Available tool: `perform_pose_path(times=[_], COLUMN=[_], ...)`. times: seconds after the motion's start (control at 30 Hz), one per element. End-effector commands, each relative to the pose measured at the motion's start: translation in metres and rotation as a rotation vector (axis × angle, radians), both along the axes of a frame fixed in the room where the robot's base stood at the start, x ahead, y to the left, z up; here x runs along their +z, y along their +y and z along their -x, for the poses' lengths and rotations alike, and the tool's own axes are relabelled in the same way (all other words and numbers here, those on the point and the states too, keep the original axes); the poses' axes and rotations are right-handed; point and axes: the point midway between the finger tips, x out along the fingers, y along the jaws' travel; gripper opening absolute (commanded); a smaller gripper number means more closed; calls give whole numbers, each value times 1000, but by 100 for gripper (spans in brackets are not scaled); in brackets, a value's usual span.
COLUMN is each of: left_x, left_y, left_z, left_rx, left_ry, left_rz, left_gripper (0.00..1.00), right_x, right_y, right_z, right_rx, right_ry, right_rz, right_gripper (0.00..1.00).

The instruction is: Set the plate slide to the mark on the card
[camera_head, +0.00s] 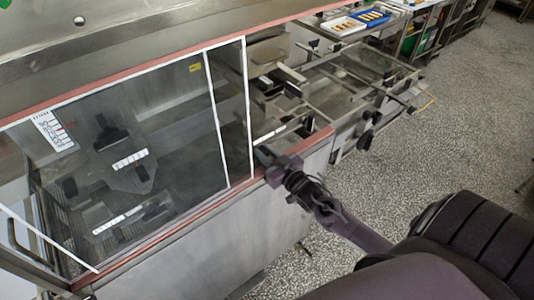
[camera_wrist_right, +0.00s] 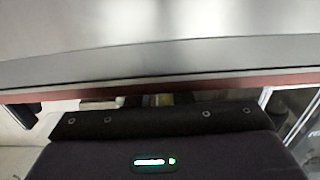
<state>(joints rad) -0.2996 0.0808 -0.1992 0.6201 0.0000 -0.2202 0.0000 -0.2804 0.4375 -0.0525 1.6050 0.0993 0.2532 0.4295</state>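A white card (camera_head: 53,131) with lines of print and a small reddish mark hangs at the left, behind the clear panel. White scale strips show on dark fittings inside the machine: an upper one (camera_head: 130,159), a lower one (camera_head: 118,220) and one right of the panel (camera_head: 283,131). I cannot tell which belongs to the plate slide. My right gripper (camera_head: 264,156) is at the panel's right edge, just below the right strip. Its fingers are too small and dark to read, and I cannot tell whether it touches anything. My left gripper is out of view.
The white-framed clear panel (camera_head: 175,130) covers the machine's left part. A red-edged sill (camera_head: 150,250) runs below it. Rods and dark knobs (camera_head: 366,139) stand right of the gripper. Blue and white trays (camera_head: 343,26) lie farther back. The speckled floor (camera_head: 470,130) is open at right.

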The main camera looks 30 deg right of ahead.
Motion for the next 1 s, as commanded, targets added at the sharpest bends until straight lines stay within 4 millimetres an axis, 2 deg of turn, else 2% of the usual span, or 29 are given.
perform_pose_path(times=[0.1,0.37,0.67,0.93,0.97,1.0], left_x=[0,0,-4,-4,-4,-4], left_y=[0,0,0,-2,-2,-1], left_z=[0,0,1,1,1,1], left_rx=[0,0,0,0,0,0], left_ry=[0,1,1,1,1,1], left_rz=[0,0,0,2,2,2], left_gripper=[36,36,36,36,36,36], right_x=[0,0,-1,0,0,1], right_y=[0,-4,-50,-55,-55,-55], right_z=[0,0,-4,-4,-4,-4], right_rx=[0,-1,-3,-5,-5,-6], right_ry=[0,0,0,0,0,0], right_rz=[0,1,2,1,2,2], right_gripper=[0,0,0,0,21,26])
